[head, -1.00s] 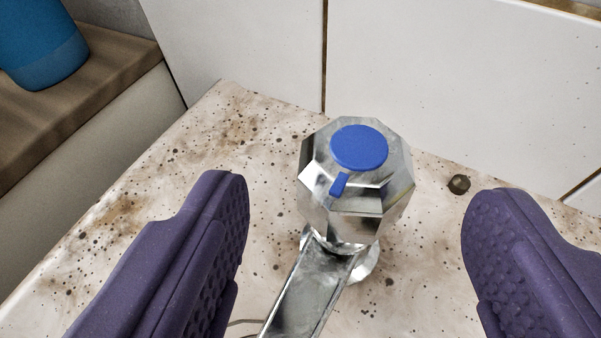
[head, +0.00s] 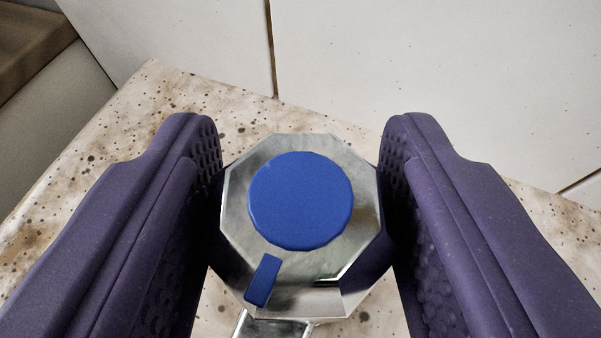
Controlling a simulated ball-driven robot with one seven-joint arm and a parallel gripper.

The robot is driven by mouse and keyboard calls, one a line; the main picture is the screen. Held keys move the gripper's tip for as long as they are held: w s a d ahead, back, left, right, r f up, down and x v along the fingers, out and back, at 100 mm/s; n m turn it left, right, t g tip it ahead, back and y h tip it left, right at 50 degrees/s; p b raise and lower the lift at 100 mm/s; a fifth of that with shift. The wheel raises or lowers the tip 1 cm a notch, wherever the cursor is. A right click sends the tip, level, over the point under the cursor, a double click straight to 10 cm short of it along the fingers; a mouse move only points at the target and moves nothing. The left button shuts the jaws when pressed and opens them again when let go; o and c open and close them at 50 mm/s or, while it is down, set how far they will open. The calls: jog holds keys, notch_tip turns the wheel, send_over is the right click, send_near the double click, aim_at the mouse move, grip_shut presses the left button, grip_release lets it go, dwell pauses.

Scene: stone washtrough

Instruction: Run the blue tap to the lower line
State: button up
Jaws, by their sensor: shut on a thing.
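The blue tap's faceted chrome knob (head: 345,175) stands in the middle of the head view, with a round blue cap (head: 300,201) on top. A small blue pointer mark (head: 263,280) on the knob points to the lower left. My gripper (head: 301,165) is shut on the knob, one purple finger on its left side and one on its right. Only a bit of the chrome spout (head: 270,327) shows below the knob. No lower line and no water are in view.
The speckled stone ledge (head: 110,140) lies around the tap. White wall panels (head: 430,70) stand close behind it. A brown wooden surface (head: 30,40) is at the upper left, beyond the ledge's edge.

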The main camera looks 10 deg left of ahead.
jog(key=shift+d+r+n+y+p, duration=0.15)
jog(key=shift+n+y+p, duration=0.4)
jog(key=shift+p, duration=0.55)
jog(key=n+g+y+p, duration=0.1)
jog(key=y+p, duration=0.1)
jog(key=p, duration=0.1)
jog(key=shift+r+n, duration=0.1)
jog(key=shift+n, duration=0.25)
jog(key=shift+f+n+g+y+p, duration=0.15)
jog(key=shift+n+g+y+p, duration=0.25)
jog(key=shift+n+y+p, duration=0.4)
jog(key=shift+f+n+g+y+p, duration=0.1)
jog(key=shift+n+g+y+p, duration=0.4)
jog(key=shift+n+y, duration=0.35)
jog(key=o, duration=1)
jog(key=shift+y, duration=0.3)
jog(key=shift+c, duration=0.2)
jog(key=p+v, duration=0.2)
jog(key=v, duration=0.5)
jog(key=shift+s+d+r, duration=0.1)
jog(key=shift+s+r, duration=0.1)
jog(key=shift+s, duration=0.15)
